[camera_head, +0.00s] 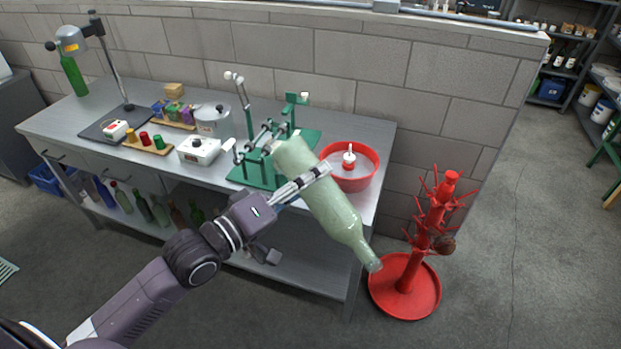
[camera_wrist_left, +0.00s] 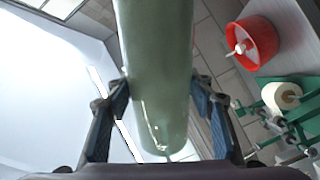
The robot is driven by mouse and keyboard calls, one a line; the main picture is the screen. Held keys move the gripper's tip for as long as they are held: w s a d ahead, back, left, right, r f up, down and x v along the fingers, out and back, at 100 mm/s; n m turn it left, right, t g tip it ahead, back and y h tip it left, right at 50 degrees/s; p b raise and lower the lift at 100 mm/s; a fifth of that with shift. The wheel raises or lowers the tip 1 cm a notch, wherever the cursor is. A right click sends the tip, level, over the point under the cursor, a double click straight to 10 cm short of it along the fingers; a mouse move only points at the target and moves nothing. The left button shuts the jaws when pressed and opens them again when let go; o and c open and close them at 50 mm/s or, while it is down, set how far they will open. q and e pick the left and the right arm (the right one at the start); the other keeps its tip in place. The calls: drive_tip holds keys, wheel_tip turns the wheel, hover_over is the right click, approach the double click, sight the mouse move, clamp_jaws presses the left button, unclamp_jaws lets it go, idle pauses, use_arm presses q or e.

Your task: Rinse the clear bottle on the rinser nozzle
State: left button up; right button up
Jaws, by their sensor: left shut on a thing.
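The clear bottle (camera_head: 326,201) looks pale green and translucent. My left gripper (camera_head: 308,182) is shut on its body and holds it in the air in front of the bench's right end. The bottle is tilted, its neck pointing down to the right and its base up to the left. In the left wrist view the bottle (camera_wrist_left: 158,70) fills the middle between both fingers (camera_wrist_left: 163,112). The rinser is a red bowl (camera_head: 372,180) with a white-tipped nozzle (camera_head: 349,157) in its middle, on the bench behind the bottle. The bowl also shows in the left wrist view (camera_wrist_left: 265,38). My right gripper is not in view.
A green metal device (camera_head: 258,174) stands on the bench (camera_head: 90,88) left of the bowl. A red bottle tree (camera_head: 424,235) stands on the floor to the right.

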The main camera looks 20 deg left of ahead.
sight(311, 164)
use_arm(q)
drive_tip(key=m, duration=0.6)
drive_tip(key=shift+r+p, duration=0.1)
drive_tip(key=shift+p, duration=0.2)
drive_tip(key=m, duration=0.6)
wheel_tip(311, 164, up, 5)
drive_tip(key=p, duration=0.5)
drive_tip(key=shift+r, duration=0.6)
drive_tip(key=shift+w, duration=0.1)
